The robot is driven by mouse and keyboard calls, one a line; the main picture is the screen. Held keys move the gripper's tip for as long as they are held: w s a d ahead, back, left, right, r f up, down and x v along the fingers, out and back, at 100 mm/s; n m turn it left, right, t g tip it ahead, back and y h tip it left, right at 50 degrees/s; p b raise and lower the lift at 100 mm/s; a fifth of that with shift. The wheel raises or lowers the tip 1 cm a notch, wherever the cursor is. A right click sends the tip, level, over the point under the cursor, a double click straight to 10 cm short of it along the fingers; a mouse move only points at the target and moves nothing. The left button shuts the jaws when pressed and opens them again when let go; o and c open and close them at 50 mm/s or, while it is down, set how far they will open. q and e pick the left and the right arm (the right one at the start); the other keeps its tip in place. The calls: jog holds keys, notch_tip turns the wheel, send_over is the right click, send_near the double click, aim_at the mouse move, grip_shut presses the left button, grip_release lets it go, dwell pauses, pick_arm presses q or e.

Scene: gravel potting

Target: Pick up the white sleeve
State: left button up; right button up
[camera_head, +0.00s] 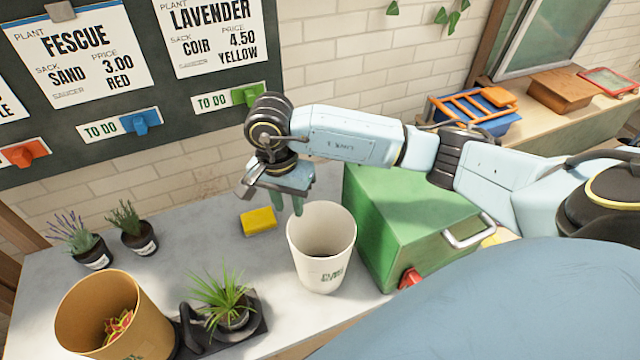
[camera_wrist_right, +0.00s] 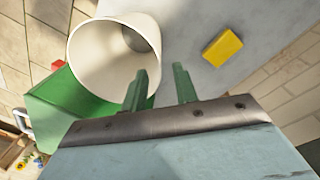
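The white sleeve (camera_head: 321,262) is a tall, open-topped, off-white pot cover with dark print on its front. It stands upright on the grey table, just left of the green box. My right gripper (camera_head: 290,205) is above its back left rim, fingers pointing down. In the right wrist view the sleeve (camera_wrist_right: 97,62) lies beyond the gripper (camera_wrist_right: 160,85), whose two green fingers are apart with nothing between them. One finger overlaps the sleeve's rim in that picture; I cannot tell whether they touch. My left gripper is not in view.
The green box (camera_head: 405,225) with a metal handle stands close right of the sleeve. A yellow block (camera_head: 258,221) lies behind left. A tan sleeve (camera_head: 118,325), a spiky plant (camera_head: 225,300) on a dark tray and two small potted plants (camera_head: 132,228) stand left.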

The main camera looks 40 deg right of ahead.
aim_at(291, 218)
notch_tip(291, 218, down, 3)
jog(key=shift+s+f+p, duration=0.15)
jog(key=shift+p, duration=0.2)
notch_tip(291, 218, down, 4)
jog(key=shift+s+r+p, duration=0.15)
jog(key=shift+r+p, duration=0.1)
jog(key=shift+p, duration=0.1)
jog(key=shift+f, duration=0.15)
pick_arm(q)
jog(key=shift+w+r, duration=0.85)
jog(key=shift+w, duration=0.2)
pick_arm(e)
grip_shut()
